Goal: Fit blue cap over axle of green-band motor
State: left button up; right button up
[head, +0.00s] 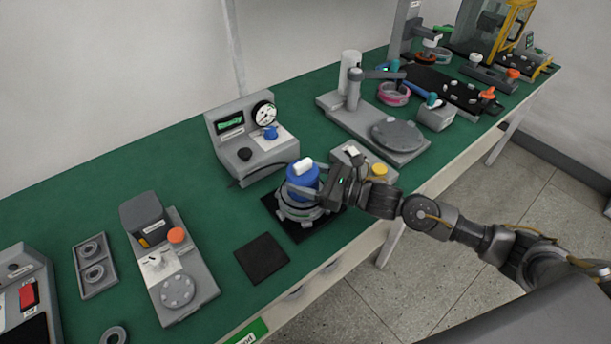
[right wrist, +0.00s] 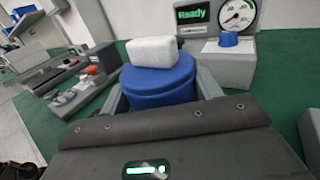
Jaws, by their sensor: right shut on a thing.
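The blue cap (head: 303,182), with a white block-like top (head: 304,166), is upright over the grey motor (head: 297,211). My right gripper (head: 304,190) is shut on the blue cap, its fingers on either side. The right wrist view shows the blue cap (right wrist: 160,84) between the two grey fingers. The motor stands on a black mat (head: 311,230) near the table's front edge. Its axle and any green band are hidden under the cap and gripper, and I cannot tell whether the cap is fully seated. My left gripper is not in view.
A tester with a "Ready" display (head: 231,124) and dial stands behind the motor. An empty dark pad (head: 262,258) lies to its left. A grey box with a yellow button (head: 380,169) is close by on the right.

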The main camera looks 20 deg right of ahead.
aim_at(318, 182)
jog(key=o, duration=1.1)
jog(key=shift+o, duration=0.2)
jog(key=v, duration=0.2)
jog(key=b+v, duration=0.1)
jog(key=v, duration=0.1)
jog(key=b+v, duration=0.1)
jog(key=v, duration=0.1)
jog(key=shift+s+d+f, duration=0.1)
jog(key=shift+f, duration=0.15)
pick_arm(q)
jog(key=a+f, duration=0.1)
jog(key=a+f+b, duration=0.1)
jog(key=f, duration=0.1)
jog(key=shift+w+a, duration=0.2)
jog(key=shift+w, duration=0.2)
pick_arm(e)
jog(key=v, duration=0.4)
jog(key=shift+s+d+r, duration=0.15)
jog(key=shift+s+r, duration=0.1)
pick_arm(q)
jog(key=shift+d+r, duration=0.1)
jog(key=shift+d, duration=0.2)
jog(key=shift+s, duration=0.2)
